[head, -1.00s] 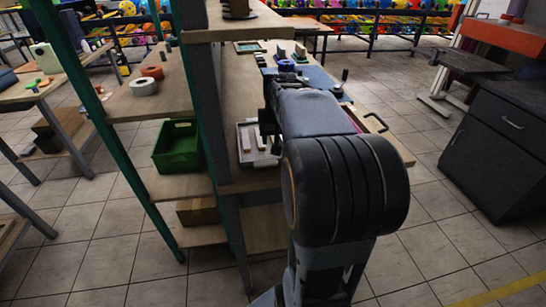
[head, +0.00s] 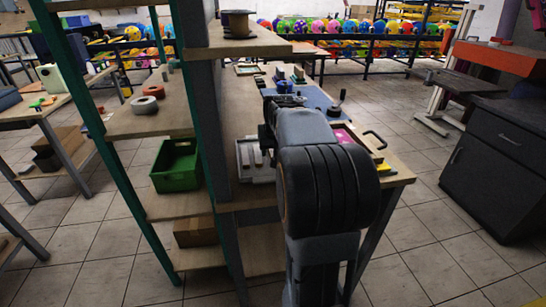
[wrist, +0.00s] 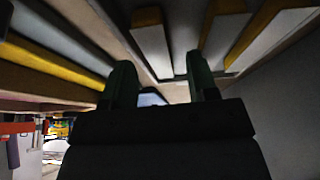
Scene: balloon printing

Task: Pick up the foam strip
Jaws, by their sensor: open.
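Several pale foam strips (head: 257,154) lie in a light grey tray (head: 262,173) on the wooden bench, just left of my arm in the head view. In the wrist view, long white strips with yellow-brown sides (wrist: 152,48) show close beyond the fingertips, along with another such strip (wrist: 275,40) to the right. In the head view my arm hides the gripper.
A shelf post (head: 205,120) stands left of the tray. The bench (head: 395,178) holds a blue mat (head: 312,97) and a pink item (head: 342,134) beyond my arm. A green bin (head: 177,167) sits on the left shelf. Tiled floor is free at right, before a dark cabinet (head: 500,150).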

